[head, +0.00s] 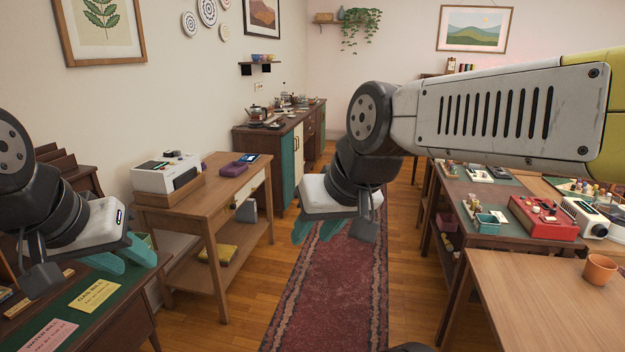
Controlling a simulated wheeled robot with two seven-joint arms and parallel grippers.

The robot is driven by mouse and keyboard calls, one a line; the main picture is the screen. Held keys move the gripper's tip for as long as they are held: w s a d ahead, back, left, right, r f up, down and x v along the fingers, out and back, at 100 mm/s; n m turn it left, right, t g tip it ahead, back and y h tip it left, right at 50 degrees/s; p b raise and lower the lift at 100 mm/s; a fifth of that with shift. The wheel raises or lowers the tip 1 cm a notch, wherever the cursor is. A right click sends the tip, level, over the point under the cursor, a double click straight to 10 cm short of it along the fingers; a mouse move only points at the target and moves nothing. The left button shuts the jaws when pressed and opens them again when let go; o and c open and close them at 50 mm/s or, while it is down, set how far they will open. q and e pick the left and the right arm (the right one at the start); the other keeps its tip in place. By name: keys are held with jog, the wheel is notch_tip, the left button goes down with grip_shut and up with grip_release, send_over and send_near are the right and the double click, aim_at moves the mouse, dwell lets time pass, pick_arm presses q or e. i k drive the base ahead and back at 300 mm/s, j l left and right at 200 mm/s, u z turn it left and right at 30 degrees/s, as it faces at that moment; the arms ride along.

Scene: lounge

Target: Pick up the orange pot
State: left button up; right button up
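The orange pot (600,269) is a small, plain, cup-shaped pot. It stands upright on the light wooden table (535,300) at the lower right, near the right edge of the head view. My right gripper (318,230) hangs mid-picture above the patterned rug, well to the left of the pot. Its teal fingers look apart, with nothing between them. My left gripper (120,256) is at the lower left, over the dark desk, far from the pot. Its teal fingers also look apart and empty.
Behind the pot's table, a dark table carries a red device (543,217), a white device (584,216) and small bottles. A wooden cart (228,183) with a white printer (167,173) stands at left. The rug (340,285) runs clear down the middle.

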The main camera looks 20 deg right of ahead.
aim_at(599, 268)
jog(key=i+l+z, duration=0.15)
jog(key=i+z, duration=0.65)
jog(key=i, duration=0.2)
jog(key=i+j+z, duration=0.15)
jog(key=i+z, duration=0.2)
jog(key=i, duration=0.15)
jog(key=i+l+z, duration=0.1)
jog(key=i+z, duration=0.15)
jog(key=z, duration=0.15)
jog(key=i+z, duration=0.55)
jog(key=z, duration=0.25)
jog(key=i+z, duration=0.4)
jog(key=i, duration=0.15)
